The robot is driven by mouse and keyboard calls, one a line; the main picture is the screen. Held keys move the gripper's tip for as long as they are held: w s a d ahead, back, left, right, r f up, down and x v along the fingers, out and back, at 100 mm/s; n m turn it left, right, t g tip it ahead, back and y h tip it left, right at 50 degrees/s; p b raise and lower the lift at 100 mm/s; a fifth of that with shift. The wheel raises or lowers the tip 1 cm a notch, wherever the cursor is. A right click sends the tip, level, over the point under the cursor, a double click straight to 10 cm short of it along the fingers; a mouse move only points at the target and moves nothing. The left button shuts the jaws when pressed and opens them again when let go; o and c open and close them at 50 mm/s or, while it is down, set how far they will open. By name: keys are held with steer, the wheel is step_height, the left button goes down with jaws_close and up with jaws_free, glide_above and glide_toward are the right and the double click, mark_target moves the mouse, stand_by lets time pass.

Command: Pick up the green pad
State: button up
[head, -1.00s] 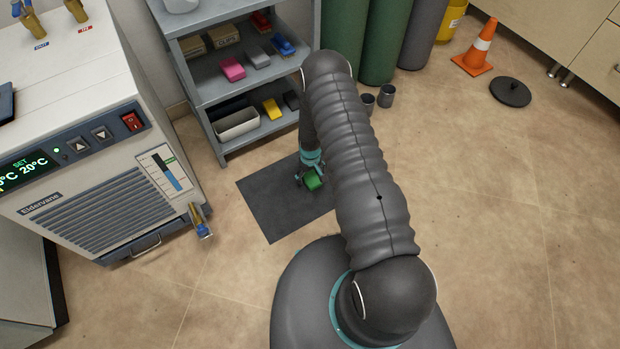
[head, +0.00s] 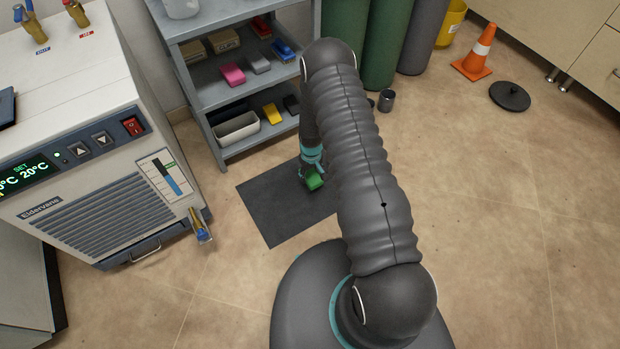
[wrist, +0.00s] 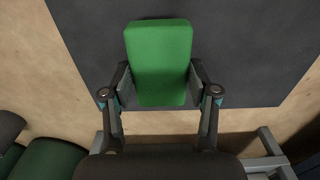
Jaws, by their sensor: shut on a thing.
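The green pad (head: 314,181) is over the dark mat on the floor in the head view. In the wrist view the green pad (wrist: 160,62) is a rounded block standing lengthwise between the two fingers. My gripper (wrist: 160,88) is shut on its near half, one finger against each long side. In the head view my gripper (head: 312,168) is small and partly hidden by the pad and my arm. I cannot tell for certain how high the pad is above the mat.
The dark mat (head: 268,213) lies on the tan floor. A grey shelf (head: 215,95) with coloured blocks and a white bin (head: 237,127) stands behind it. A chiller (head: 100,190) is at left. Green cylinders (head: 381,45) stand at the back.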

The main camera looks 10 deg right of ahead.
steer(key=s+d+r, duration=0.6)
steer(key=s+d, duration=0.1)
steer(key=s, duration=0.2)
steer(key=shift+r, duration=0.2)
steer(key=shift+d, duration=0.1)
